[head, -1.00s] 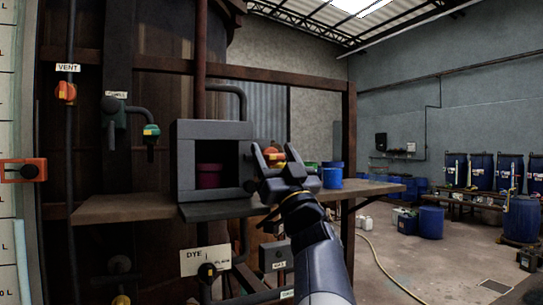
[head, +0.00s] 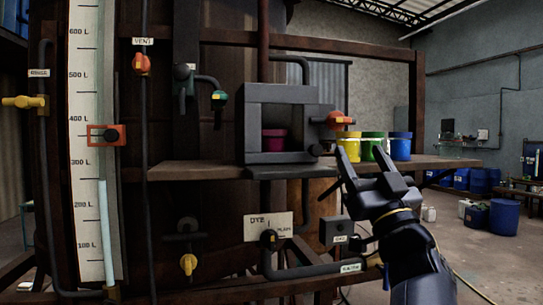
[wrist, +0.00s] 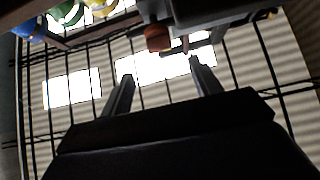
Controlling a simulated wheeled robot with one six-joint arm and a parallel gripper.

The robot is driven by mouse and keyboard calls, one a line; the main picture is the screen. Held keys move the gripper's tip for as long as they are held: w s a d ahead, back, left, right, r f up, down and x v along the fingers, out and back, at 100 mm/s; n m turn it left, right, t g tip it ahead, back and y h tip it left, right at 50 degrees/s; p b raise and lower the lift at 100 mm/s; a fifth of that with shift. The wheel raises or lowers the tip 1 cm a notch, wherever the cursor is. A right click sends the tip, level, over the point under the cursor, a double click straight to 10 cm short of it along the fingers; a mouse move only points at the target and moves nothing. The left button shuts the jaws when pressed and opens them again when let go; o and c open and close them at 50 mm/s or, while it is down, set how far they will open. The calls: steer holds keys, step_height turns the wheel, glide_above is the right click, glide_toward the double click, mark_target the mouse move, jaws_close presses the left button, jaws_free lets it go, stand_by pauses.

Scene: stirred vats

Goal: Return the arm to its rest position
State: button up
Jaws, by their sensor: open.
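My gripper (head: 363,158) is at the right of the head view, raised in front of the shelf with its fingers pointing up. Its two dark fingers are apart and nothing is between them. In the wrist view, my gripper (wrist: 160,75) also shows spread, empty fingers against the roof and its bright skylights. My arm reaches up from the lower right of the head view. The fingertips overlap the yellow and green cups in the picture; I cannot tell the gap in depth.
A shelf (head: 200,170) carries a grey box (head: 255,115) with a magenta cup (head: 274,140) inside. Yellow (head: 347,140), green (head: 373,141) and blue (head: 401,146) cups stand right of it. A gauge (head: 88,210), valves and pipes fill the left. Open floor lies at right.

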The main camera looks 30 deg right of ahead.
mark_target(344, 123)
steer(key=p+x, duration=0.5)
steer(key=x, duration=0.6)
steer(key=shift+w+r, duration=0.1)
steer(key=shift+r, duration=0.1)
steer(key=shift+f+m+h, duration=0.1)
steer(key=shift+m+h, duration=0.6)
steer(key=shift+m, duration=0.1)
steer(key=shift+m+g+h+p, duration=0.4)
steer(key=shift+m+h+p, duration=0.1)
steer(key=shift+m+h, duration=0.2)
steer(key=shift+f, duration=0.1)
steer(key=shift+f+n+y+b, duration=0.15)
steer(key=shift+n+y+b, duration=0.25)
steer(key=shift+y+b, duration=0.1)
